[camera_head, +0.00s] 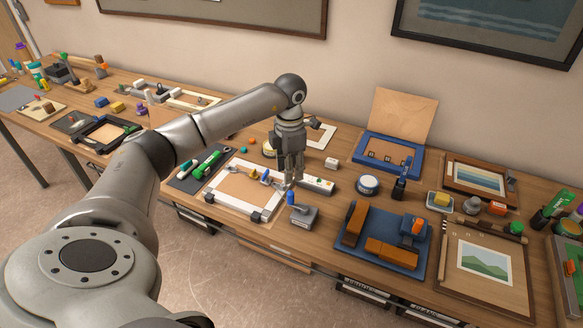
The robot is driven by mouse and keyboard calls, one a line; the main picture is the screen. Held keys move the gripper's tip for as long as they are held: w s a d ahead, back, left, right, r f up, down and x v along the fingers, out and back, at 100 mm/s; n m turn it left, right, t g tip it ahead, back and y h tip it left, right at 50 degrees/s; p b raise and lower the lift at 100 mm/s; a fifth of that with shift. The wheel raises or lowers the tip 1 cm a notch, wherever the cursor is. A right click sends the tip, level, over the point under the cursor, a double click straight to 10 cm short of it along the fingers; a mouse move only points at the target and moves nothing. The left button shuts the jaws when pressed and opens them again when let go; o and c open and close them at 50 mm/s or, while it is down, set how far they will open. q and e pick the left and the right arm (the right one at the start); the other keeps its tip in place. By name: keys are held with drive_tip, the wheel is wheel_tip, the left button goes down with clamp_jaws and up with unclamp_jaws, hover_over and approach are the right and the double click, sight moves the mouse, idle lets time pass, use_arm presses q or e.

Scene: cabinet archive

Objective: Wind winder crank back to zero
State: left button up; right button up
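A small grey block-like device (304,215) stands near the table's front edge, right of the white frame. A blue upright knob (291,198) shows at its left side; this looks like the winder and its crank, though its details are too small to be sure. My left gripper (290,182) points straight down just behind and above the blue knob. Its fingers look close together, and I cannot tell whether they touch anything. The crank's angle and any zero mark are too small to read. My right gripper is not in view.
A white frame (221,197) with corner clamps lies left of the gripper. A blue padded mat with brown blocks (391,250) lies to the right. A round white-topped tin (368,184) and a blue open case (390,165) stand behind. The table is crowded.

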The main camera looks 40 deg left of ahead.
sight(290, 192)
use_arm(q)
wheel_tip(290, 192, down, 9)
drive_tip(key=b, duration=0.5)
drive_tip(key=shift+d, duration=0.1)
drive_tip(key=shift+f+b, duration=0.4)
drive_tip(key=shift+b, duration=0.15)
drive_tip(key=shift+c, duration=0.2)
clamp_jaws()
